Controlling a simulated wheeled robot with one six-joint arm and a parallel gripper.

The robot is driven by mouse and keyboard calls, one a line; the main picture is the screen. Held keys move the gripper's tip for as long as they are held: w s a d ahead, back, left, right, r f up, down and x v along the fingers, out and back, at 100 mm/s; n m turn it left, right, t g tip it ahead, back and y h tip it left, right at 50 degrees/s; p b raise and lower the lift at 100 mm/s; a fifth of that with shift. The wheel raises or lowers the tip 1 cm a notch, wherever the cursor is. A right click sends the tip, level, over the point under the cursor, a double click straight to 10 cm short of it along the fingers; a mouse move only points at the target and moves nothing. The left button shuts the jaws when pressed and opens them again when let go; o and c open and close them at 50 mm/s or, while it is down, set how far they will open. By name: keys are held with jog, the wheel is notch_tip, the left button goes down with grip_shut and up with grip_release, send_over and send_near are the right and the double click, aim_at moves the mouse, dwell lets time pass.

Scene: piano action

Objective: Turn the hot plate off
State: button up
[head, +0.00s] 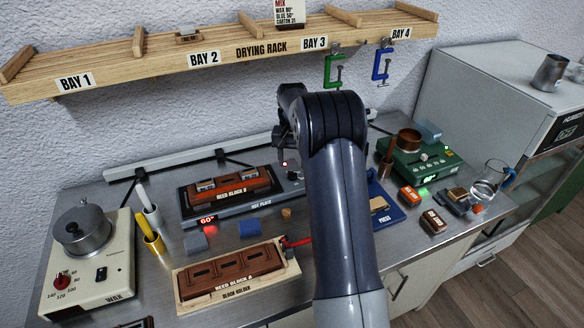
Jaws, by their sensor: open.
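The hot plate (203,222) is a low dark-grey unit on the bench. Its red display reads 60°. Reed block B (228,187), a brown block with slots, sits on its black top. My gripper (284,158) is open, above the hot plate's right end and left of my forearm. Its fingertips are small and dark here, and I cannot tell whether they touch anything.
A wax pot (82,230) stands at left, beside white and yellow holders. Reed block A (235,270) sits in a block holder in front. Blue blocks (249,228) and a cork lie between. A green scale (425,160) is at right. The drying rack (230,50) with clamps hangs above.

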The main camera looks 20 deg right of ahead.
aim_at(293, 172)
jog(key=shift+s+f, duration=0.1)
jog(key=shift+f, duration=1.8)
jog(key=shift+c, duration=0.5)
jog(key=c, duration=0.9)
